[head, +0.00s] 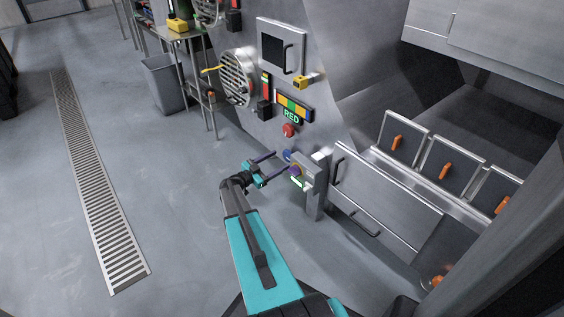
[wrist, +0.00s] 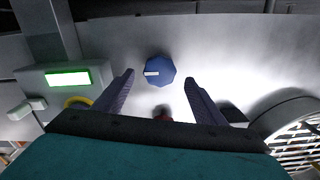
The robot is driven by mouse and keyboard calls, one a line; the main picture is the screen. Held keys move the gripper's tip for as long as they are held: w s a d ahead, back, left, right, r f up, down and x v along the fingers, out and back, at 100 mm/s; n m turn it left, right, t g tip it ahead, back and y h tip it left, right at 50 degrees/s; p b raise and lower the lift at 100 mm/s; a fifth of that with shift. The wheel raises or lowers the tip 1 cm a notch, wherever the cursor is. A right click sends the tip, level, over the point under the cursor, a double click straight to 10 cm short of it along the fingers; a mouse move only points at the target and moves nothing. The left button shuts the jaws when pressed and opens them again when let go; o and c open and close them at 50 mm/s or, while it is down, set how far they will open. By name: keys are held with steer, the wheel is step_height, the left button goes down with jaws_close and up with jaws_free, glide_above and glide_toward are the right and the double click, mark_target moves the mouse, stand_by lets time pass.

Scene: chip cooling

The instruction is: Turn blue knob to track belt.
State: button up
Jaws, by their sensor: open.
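The blue knob (wrist: 160,71) is a faceted dial on the metal panel, with a short white mark pointing left in the wrist view. In the head view the knob (head: 287,155) shows small on the machine's front, below a red button (head: 288,130). My gripper (wrist: 158,82) is open, its two dark purple fingers on either side of the knob's lower part in the wrist view. I cannot tell how far the fingertips are from the panel. In the head view my gripper (head: 272,163) is beside the knob. No finger visibly touches it.
A control box with a lit green display (wrist: 68,78) stands to the left in the wrist view. Open floor (head: 180,200) lies left of my arm.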

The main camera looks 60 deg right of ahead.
mark_target(286, 157)
steer(key=shift+b+x, duration=0.35)
steer(key=shift+x, duration=1.4)
steer(key=c, duration=1)
steer(key=shift+a, duration=0.1)
steer(key=shift+c, duration=0.4)
steer(key=shift+o, duration=0.2)
